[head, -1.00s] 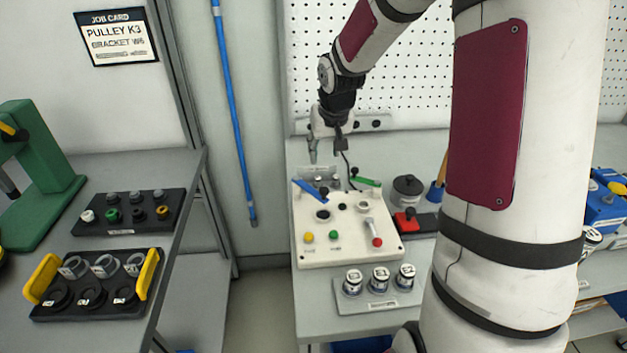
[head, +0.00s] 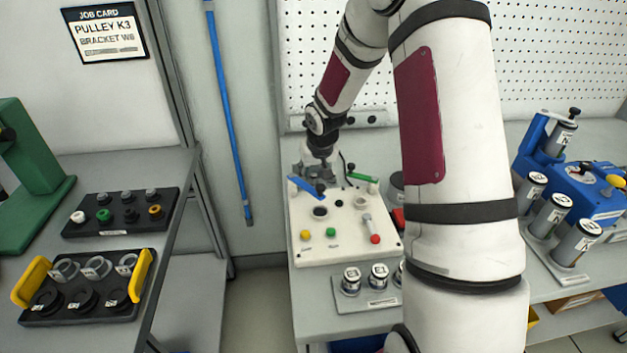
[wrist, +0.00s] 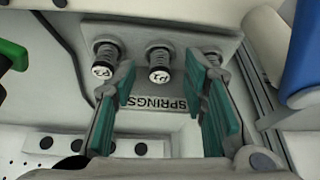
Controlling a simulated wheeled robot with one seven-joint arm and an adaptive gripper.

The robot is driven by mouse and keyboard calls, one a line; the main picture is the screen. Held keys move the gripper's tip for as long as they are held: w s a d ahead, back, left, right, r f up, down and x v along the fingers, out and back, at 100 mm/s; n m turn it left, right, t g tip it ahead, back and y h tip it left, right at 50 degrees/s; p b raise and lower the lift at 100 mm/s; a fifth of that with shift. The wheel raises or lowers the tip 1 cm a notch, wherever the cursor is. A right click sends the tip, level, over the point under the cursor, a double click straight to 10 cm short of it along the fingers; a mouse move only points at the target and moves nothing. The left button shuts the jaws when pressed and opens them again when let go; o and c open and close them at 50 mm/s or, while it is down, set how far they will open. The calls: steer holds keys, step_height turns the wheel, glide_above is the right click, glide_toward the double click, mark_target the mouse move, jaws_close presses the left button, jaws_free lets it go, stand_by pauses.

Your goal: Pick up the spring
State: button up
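In the wrist view, several dark coil springs stand in a row on a grey holder (wrist: 190,40) marked SPRINGS. The middle spring (wrist: 158,60) has a white marked cap and lies between my two green-padded fingers. The left spring (wrist: 106,54) shows outside the left finger. The right spring (wrist: 213,59) is partly hidden by the right finger. My gripper (wrist: 160,82) is open, with nothing clasped. In the head view, my gripper (head: 319,168) is low at the back of the white panel, and the springs there are mostly hidden.
The white panel (head: 335,250) carries buttons, a blue lever (head: 306,187) and a green lever (head: 362,177) close to my gripper. Capped cylinders (head: 351,279) stand in front. A pegboard wall (head: 520,60) rises behind. The left bench (head: 150,200) holds black trays.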

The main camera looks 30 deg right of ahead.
mark_target(314, 176)
steer(key=c, duration=0.9)
steer(key=shift+c, duration=0.2)
step_height(314, 176, up, 10)
